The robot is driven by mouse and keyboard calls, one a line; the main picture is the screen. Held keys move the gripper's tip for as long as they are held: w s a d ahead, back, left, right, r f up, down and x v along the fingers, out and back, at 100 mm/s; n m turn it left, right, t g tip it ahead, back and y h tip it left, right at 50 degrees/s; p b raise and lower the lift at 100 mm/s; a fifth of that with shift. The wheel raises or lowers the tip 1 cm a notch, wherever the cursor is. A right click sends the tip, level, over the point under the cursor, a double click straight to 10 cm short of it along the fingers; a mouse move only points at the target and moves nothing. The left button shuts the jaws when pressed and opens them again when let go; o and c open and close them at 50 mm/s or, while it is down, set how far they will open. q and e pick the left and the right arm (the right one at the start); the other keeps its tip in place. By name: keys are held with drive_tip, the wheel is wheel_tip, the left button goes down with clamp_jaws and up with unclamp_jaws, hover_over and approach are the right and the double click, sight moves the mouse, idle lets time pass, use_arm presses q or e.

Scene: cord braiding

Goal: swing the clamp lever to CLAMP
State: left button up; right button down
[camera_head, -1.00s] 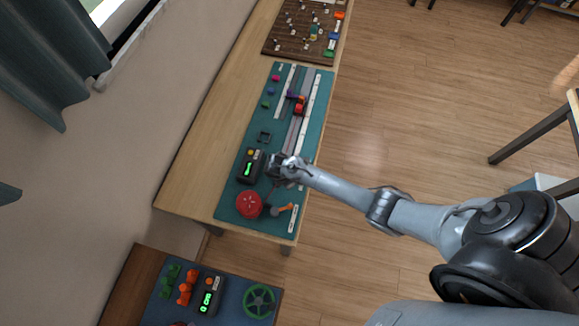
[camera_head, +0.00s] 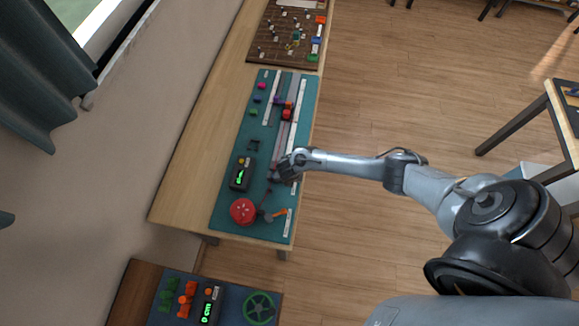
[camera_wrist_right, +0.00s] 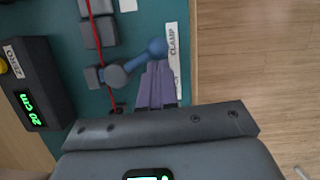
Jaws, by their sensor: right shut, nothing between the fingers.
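The clamp lever (camera_wrist_right: 138,60) is blue with a round knob, and shows in the right wrist view. It runs from a grey pivot (camera_wrist_right: 115,75) up and right, its knob beside the white CLAMP label (camera_wrist_right: 172,55). My right gripper (camera_wrist_right: 156,65) is shut and empty, its purplish fingertips just below the lever near the knob; whether they touch cannot be told. In the head view my right gripper (camera_head: 284,170) is over the right part of the teal mat (camera_head: 229,190) and hides the lever. My left gripper is not in view.
A red cord (camera_wrist_right: 91,20) runs over grey blocks left of the lever. A dark meter (camera_head: 241,173) reading 20 cm stands left of the gripper. A red round part (camera_head: 243,211) and an orange-handled part (camera_head: 279,213) are at the mat's near end.

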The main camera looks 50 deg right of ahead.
drive_tip(key=shift+w+d+n, duration=0.15)
drive_tip(key=shift+d+n, duration=0.1)
drive_tip(key=shift+n, duration=0.25)
drive_tip(key=shift+a+r, duration=0.1)
idle(0.3)
